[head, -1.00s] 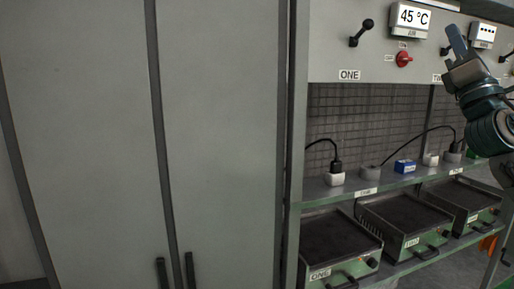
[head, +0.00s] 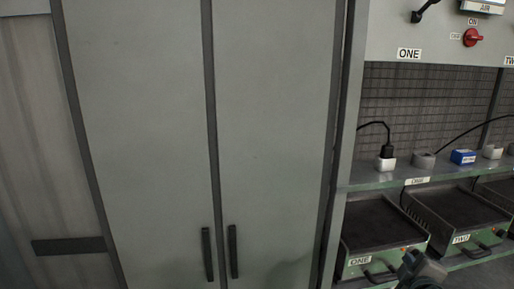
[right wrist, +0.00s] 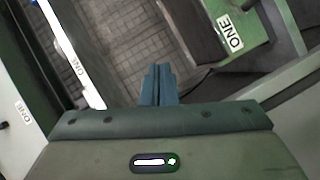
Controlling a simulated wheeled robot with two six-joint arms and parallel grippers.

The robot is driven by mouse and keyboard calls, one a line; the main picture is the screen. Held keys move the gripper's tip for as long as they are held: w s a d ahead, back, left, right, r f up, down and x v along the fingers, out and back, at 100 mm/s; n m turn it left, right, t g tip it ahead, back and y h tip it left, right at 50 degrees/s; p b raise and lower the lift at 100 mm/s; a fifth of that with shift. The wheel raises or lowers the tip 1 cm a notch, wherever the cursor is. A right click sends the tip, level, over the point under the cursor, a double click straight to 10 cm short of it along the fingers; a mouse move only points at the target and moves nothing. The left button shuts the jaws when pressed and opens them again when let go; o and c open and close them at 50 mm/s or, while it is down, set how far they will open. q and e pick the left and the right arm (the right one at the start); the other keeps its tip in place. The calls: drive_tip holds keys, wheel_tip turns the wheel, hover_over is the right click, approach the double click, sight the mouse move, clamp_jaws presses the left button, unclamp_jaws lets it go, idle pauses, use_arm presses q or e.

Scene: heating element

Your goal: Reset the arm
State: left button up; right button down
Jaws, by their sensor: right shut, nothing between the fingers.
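My right arm shows at the bottom edge of the head view, its dark grey end (head: 420,270) low in front of the green heating element labelled ONE (head: 372,258). In the right wrist view my right gripper (right wrist: 158,70) has its two fingers together, with nothing between them. That view also shows the heating element's green front and ONE label (right wrist: 232,30) at the upper right, apart from the fingers. My left gripper is in neither view.
A tall grey cabinet (head: 150,150) with two dark handles fills the left and middle. At right are a shelf (head: 400,180) with sockets and plugs, a second heating element labelled TWO (head: 468,235), and a control panel (head: 385,35) with a red knob (head: 471,37).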

drive_tip(key=s+a+f+m+g+y, duration=0.1)
drive_tip(key=s+a+f+m+g, duration=0.15)
drive_tip(key=s+f, duration=0.4)
drive_tip(key=s+a+f+m+g+y, duration=0.1)
drive_tip(key=s+a+f+m+g, duration=0.15)
drive_tip(key=s+a+f, duration=0.4)
drive_tip(key=s+a+f+m+g+y, duration=0.2)
drive_tip(key=s+a+f+g, duration=0.1)
drive_tip(key=s+f, duration=0.3)
drive_tip(key=s+a+f+m+g+y, duration=0.15)
drive_tip(key=s+f, duration=0.25)
drive_tip(key=s, duration=0.5)
wheel_tip(320, 180, down, 32)
drive_tip(key=d+f+g, duration=0.1)
drive_tip(key=d+g, duration=0.1)
drive_tip(key=g, duration=0.1)
drive_tip(key=s+d+f, duration=0.1)
drive_tip(key=s+f, duration=1.5)
drive_tip(key=s, duration=0.2)
drive_tip(key=shift+d+f, duration=0.15)
drive_tip(key=shift+f, duration=0.05)
